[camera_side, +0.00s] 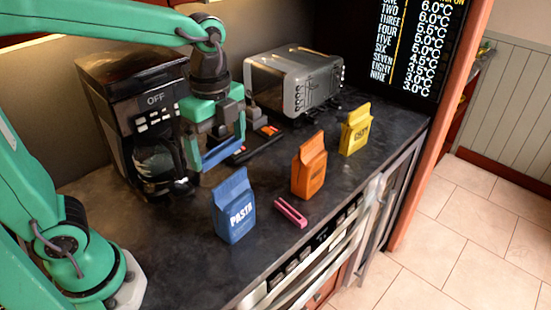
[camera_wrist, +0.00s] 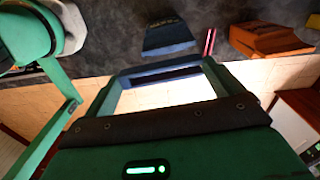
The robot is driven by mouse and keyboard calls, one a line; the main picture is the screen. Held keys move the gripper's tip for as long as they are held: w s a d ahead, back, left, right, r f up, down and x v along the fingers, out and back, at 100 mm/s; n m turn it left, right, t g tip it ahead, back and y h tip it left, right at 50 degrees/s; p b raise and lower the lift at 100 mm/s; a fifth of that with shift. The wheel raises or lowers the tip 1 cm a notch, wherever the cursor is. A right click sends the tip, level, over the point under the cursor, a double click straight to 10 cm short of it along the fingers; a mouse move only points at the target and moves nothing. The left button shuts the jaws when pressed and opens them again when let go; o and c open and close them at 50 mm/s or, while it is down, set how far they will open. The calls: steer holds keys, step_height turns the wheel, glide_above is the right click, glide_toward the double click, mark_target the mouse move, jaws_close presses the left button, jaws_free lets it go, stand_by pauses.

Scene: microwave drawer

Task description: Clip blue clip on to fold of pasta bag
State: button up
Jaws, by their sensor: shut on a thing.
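The blue pasta bag (camera_side: 235,207) stands upright on the dark counter, with a narrower folded top. It also shows in the wrist view (camera_wrist: 168,37) beyond my gripper. The blue clip (camera_side: 222,154) is a long bar held crosswise between my fingers. In the wrist view the clip (camera_wrist: 165,75) spans the gap between the fingertips. My gripper (camera_side: 215,148) is shut on the clip, held in the air above and behind the bag in the side view. The clip appears apart from the bag.
A pink clip (camera_side: 291,212) lies on the counter right of the pasta bag. An orange bag (camera_side: 310,167) and a yellow bag (camera_side: 355,130) stand farther right. A coffee maker (camera_side: 137,120) and a toaster (camera_side: 294,82) stand behind. The counter's front edge is close to the bags.

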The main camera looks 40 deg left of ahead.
mark_target(224, 182)
steer(key=shift+f, duration=2.85)
steer(key=shift+f, duration=0.8)
stand_by(0.9)
